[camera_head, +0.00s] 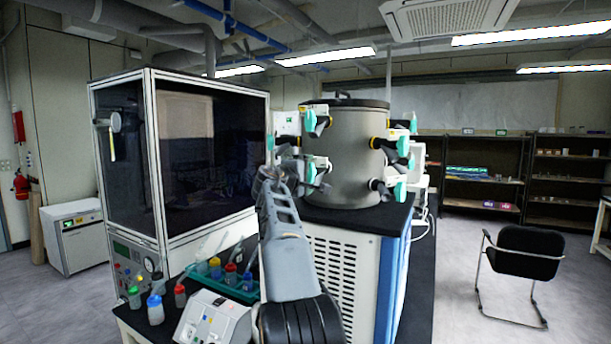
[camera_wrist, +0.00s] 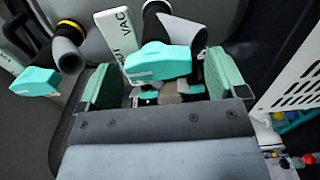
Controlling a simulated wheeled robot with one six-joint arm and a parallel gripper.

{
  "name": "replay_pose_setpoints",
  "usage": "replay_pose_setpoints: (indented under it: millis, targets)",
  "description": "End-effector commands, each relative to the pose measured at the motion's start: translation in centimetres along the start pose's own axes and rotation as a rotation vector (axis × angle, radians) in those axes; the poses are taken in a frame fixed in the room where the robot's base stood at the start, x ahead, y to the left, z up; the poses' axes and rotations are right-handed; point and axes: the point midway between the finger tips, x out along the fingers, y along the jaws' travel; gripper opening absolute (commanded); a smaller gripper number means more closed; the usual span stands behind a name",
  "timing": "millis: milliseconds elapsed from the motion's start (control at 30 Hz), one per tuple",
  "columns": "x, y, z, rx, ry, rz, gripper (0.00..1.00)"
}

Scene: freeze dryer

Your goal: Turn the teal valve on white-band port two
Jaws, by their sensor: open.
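In the wrist view, a teal valve (camera_wrist: 158,62) on a dark port with a pale band sits between the teal-padded fingers of my gripper (camera_wrist: 160,80). The fingers are open on either side of the valve, and I see no clear contact. A white tag (camera_wrist: 118,38) reading "VAC" is beside it. Another teal valve (camera_wrist: 36,80) on a yellow-banded port is to the left. In the head view, my gripper (camera_head: 287,158) is at the left side of the grey chamber (camera_head: 350,150), by the lower left teal valve (camera_head: 309,168). The arm partly hides this area.
An upper left teal valve (camera_head: 310,120) and right-side teal valves (camera_head: 402,147) also stick out from the chamber. A glass-walled cabinet (camera_head: 205,150) stands close on the left. Bottles (camera_head: 155,309) and a white device (camera_head: 213,318) are on the bench in front.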

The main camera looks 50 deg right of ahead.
Motion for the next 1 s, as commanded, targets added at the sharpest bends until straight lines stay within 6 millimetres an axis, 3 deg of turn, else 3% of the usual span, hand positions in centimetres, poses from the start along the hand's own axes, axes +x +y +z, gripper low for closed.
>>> replay_pose_setpoints:
  millis: [233,367,800,1000]
  targets:
    - [-0.2,0.0,0.0,0.0,0.001,0.001,0.9]
    - [-1.4,-0.1,0.0,0.001,0.002,0.003,0.9]
    - [-10.0,-0.2,-0.1,0.0,0.004,0.002,0.9]
    - [-12.6,-0.1,0.0,0.0,0.002,0.001,0.9]
